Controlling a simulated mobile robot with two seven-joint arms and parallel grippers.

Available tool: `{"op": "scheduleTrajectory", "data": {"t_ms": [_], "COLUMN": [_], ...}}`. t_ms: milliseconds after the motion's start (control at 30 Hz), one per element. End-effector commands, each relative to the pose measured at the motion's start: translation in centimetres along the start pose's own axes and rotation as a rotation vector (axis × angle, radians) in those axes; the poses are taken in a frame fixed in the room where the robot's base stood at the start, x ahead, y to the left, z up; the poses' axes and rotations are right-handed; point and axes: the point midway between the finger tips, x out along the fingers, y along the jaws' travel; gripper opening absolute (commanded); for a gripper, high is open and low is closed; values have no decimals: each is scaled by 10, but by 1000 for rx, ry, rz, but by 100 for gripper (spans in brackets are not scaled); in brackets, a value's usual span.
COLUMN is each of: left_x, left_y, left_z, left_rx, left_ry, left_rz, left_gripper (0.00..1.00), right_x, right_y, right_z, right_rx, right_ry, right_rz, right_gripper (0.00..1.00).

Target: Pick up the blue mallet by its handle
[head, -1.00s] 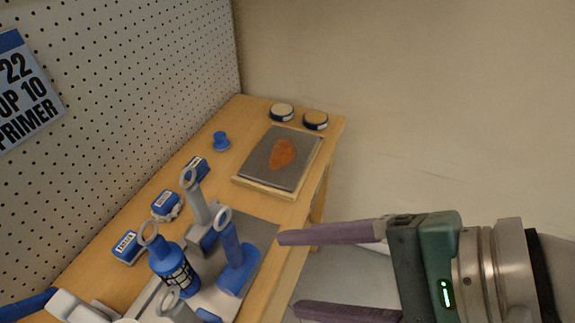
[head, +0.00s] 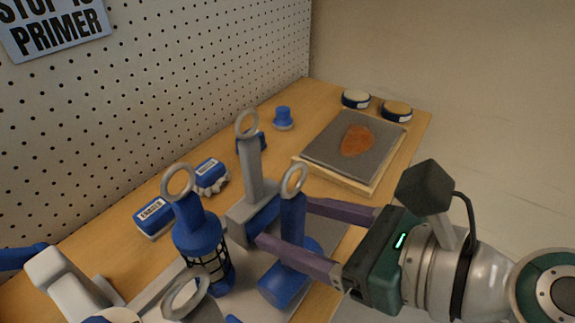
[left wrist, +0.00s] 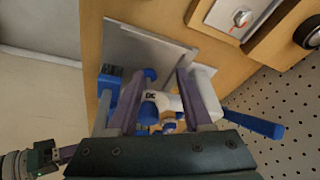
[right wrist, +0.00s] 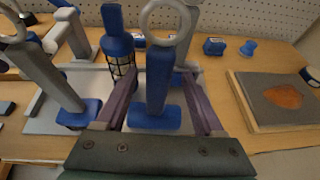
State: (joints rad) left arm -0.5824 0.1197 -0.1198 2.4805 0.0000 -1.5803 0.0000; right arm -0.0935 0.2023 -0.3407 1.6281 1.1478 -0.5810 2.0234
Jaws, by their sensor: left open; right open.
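The blue mallet (head: 293,222) stands upright on its blue head, with a grey ring at the top of its blue handle. My right gripper (head: 284,222) is open, its purple fingers reaching in from the right on either side of the handle. In the right wrist view the mallet (right wrist: 157,85) stands between the open fingers (right wrist: 157,75); I cannot tell whether they touch it. My left gripper (left wrist: 162,73) shows open in the left wrist view.
A grey mallet (head: 254,172) stands close behind the blue one. A blue lantern-like bottle (head: 203,240) stands to its left. Another grey handle (right wrist: 50,75) with a blue head is further left. A grey-topped board (head: 330,140) lies towards the back. The pegboard (head: 150,90) borders the bench.

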Motion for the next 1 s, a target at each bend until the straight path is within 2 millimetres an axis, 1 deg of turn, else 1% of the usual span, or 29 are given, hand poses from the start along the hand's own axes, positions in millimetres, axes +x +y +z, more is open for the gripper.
{"op": "scheduleTrajectory", "data": {"t_ms": [33,100,200,300,500,1000], "left_x": [2,4,7,7,7,7], "left_y": [0,0,0,0,0,0], "left_z": [0,1,2,2,2,1], "left_rx": [0,0,0,0,0,0], "left_ry": [0,1,1,1,2,2], "left_rz": [0,0,0,0,0,0], "left_gripper": [50,50,50,50,50,50], "right_x": [10,22,33,37,37,36], "right_y": [1,3,2,3,3,3], "right_z": [1,1,1,1,2,2], "right_rx": [1,-1,0,-2,-2,-2], "right_ry": [-2,-2,-1,0,0,0], "right_rz": [1,1,1,1,1,1], "right_gripper": [70,70,70,70,69,13]}}
